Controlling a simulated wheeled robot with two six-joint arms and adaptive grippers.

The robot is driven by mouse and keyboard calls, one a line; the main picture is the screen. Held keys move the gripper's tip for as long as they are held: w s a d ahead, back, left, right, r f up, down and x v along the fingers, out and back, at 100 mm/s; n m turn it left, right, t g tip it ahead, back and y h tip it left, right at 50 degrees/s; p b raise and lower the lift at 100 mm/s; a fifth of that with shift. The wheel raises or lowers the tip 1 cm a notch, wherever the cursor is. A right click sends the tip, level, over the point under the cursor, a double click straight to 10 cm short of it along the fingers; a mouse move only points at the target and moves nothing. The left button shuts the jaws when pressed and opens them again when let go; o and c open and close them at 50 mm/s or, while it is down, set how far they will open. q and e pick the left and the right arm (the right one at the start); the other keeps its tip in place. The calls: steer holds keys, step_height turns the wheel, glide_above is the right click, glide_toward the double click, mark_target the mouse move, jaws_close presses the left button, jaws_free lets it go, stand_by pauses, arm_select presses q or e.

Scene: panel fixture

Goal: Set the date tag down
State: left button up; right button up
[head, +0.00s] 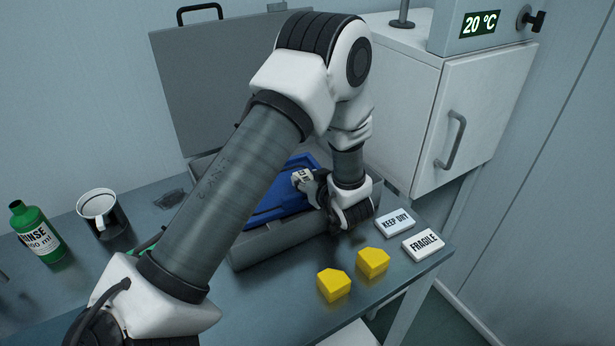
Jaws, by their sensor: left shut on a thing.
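My left gripper (310,184) reaches in above the open grey case (265,252). It is shut on a small pale piece with dark marks, the date tag (302,175), whose print is too small to read. The tag is over the blue insert (266,212) in the case; I cannot tell whether it touches it. My left arm hides much of the case. My right gripper is not in view.
The case lid (215,80) stands open behind. KEEP DRY (395,222) and FRAGILE (423,243) tags and two yellow blocks (333,284) (373,262) lie at right. A green bottle (38,235) and mug (98,208) stand left; a white cabinet (470,115) is behind.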

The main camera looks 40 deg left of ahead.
arm_select(q)
steer(key=shift+s+f, duration=0.1)
steer(key=shift+f, duration=0.05)
steer(key=o, duration=0.9)
steer(key=shift+f, duration=0.1)
steer(key=shift+s, duration=0.1)
steer(key=shift+r, duration=0.2)
steer(key=p+v, duration=0.2)
steer(key=v, duration=0.2)
steer(key=p+v, duration=0.3)
steer(key=v, duration=0.1)
steer(key=r+p+v, duration=0.1)
steer(key=p+v, duration=0.1)
steer(key=v, duration=0.2)
steer(key=shift+r, duration=0.1)
